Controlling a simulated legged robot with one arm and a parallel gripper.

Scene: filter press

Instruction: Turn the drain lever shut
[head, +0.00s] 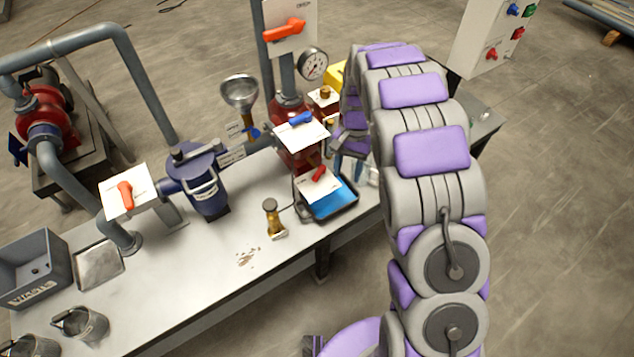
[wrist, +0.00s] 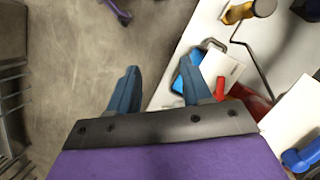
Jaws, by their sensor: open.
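A small red lever (head: 319,174) sits on a white plate (head: 316,186) above a black tray (head: 345,212) of blue liquid. It looks like the drain lever, though no label is readable. In the wrist view the red lever (wrist: 220,88) and its white plate (wrist: 222,68) are just right of the right fingertip. My gripper (head: 348,165) is open with blue fingers, right of the lever and partly hidden by my arm. In the wrist view my gripper (wrist: 158,76) has only floor and the table edge between its fingers. I see no contact with the lever.
A blue lever (head: 300,118) on another white plate is close above the red one. A brass-coloured handled piece (head: 271,217) stands left of the tray. A blue strainer (head: 200,182) and a funnel (head: 240,93) are further left. Open floor lies right of the table (head: 230,275).

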